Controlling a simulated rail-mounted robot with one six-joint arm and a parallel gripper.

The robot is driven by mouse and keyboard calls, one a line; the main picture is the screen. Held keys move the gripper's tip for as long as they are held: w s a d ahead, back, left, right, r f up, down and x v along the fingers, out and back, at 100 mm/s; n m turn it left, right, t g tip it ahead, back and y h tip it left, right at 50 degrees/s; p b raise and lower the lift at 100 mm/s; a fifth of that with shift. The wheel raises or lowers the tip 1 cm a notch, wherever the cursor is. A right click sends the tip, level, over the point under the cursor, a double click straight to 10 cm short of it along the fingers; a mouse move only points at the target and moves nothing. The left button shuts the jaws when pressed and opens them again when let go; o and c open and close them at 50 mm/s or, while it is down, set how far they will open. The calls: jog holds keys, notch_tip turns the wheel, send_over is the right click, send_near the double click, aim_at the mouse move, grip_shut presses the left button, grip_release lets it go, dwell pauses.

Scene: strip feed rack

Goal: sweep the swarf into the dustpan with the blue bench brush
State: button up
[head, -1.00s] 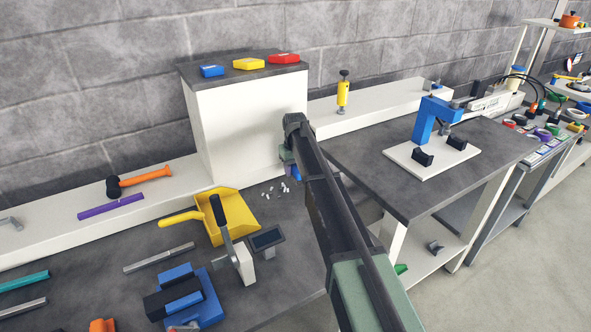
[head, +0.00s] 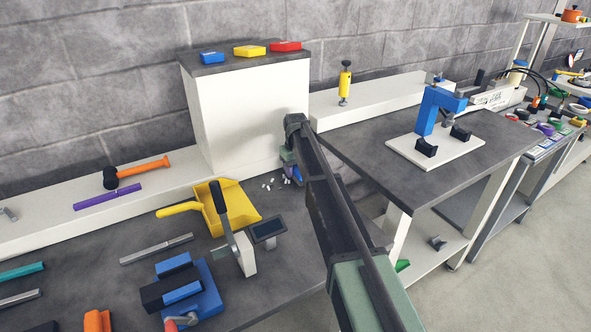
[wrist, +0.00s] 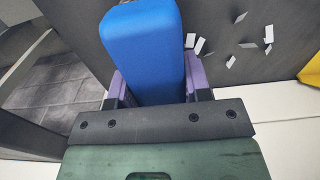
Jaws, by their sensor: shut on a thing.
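The blue bench brush (wrist: 143,45) is held between the purple fingers of my gripper (wrist: 158,88) in the wrist view. In the head view my gripper (head: 290,167) is low over the dark bench, mostly behind my own arm, with only a little of the brush (head: 297,176) showing. The swarf (head: 272,183) is several small pale chips just left of the brush. They also show right of the brush in the wrist view (wrist: 232,48). The yellow dustpan (head: 243,203) lies left of the swarf, its wide side towards the chips. I cannot tell whether the bristles touch the bench.
A white cabinet (head: 245,110) stands close behind the swarf. A lever tool with a dark plate (head: 268,230) stands in front of the dustpan. A blue vise (head: 205,300) is at the front. The bench's right edge lies beneath my arm.

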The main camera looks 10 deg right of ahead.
aim_at(241, 197)
jog(key=shift+f+b, duration=0.55)
jog(key=shift+b, duration=0.05)
dwell(0.3)
jog(key=shift+a, duration=0.1)
jog(key=shift+s+a+r, duration=0.1)
jog(key=shift+s+a, duration=0.15)
jog(key=shift+a, duration=0.35)
jog(key=shift+s+a, duration=0.2)
jog(key=shift+a, duration=0.45)
jog(key=shift+s+a+r, duration=0.1)
jog(key=shift+s+a, duration=0.15)
jog(key=shift+a, duration=0.35)
jog(key=shift+s+a+f, duration=0.1)
jog(key=shift+s+a, duration=0.65)
jog(key=shift+a, duration=1.4)
jog(key=shift+s+a+f, duration=0.1)
jog(key=shift+s+a, duration=0.65)
jog(key=shift+a, duration=1.35)
jog(key=shift+s+a+f, duration=0.1)
jog(key=shift+s+a, duration=0.65)
jog(key=shift+a, duration=1.4)
jog(key=shift+s+a+r, duration=0.1)
jog(key=shift+a, duration=0.05)
jog(key=shift+r+p, duration=0.3)
jog(key=shift+a, duration=0.15)
jog(key=shift+s+a, duration=0.15)
jog(key=shift+a, duration=0.35)
jog(key=shift+s+a, duration=0.15)
jog(key=shift+a, duration=0.35)
